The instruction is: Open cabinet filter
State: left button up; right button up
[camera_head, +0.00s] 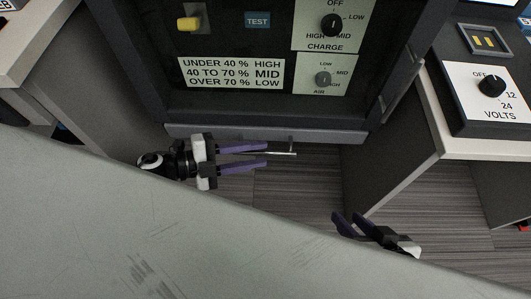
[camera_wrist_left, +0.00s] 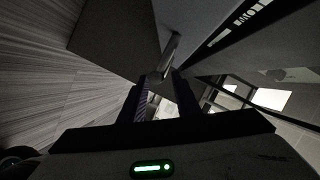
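The dark cabinet (camera_head: 235,108) stands upper middle in the head view, with a grey front strip (camera_head: 345,135) along its lower edge. A thin metal bar handle (camera_head: 285,154) sits on a short post below that strip. My left gripper (camera_head: 267,156) is open at the handle, its purple fingers pointing right. In the left wrist view, the metal handle (camera_wrist_left: 169,57) reaches toward the gap between the fingertips of the left gripper (camera_wrist_left: 160,85); contact cannot be told. My right gripper (camera_head: 347,218) is open and empty, lower right, away from the cabinet. No separate filter shows.
The cabinet front has a yellow switch (camera_head: 188,23), a TEST label (camera_head: 257,20) and two knobs. A table with a VOLTS box (camera_head: 488,110) stands right. A grey desk side (camera_head: 95,95) stands left. Dark striped floor (camera_head: 290,190) lies open below the cabinet.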

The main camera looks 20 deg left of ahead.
pick_arm(q)
jog(key=shift+x, duration=1.6)
pick_arm(e)
jog(key=shift+a+f, duration=0.2)
pick_arm(q)
jog(key=shift+c, duration=0.5)
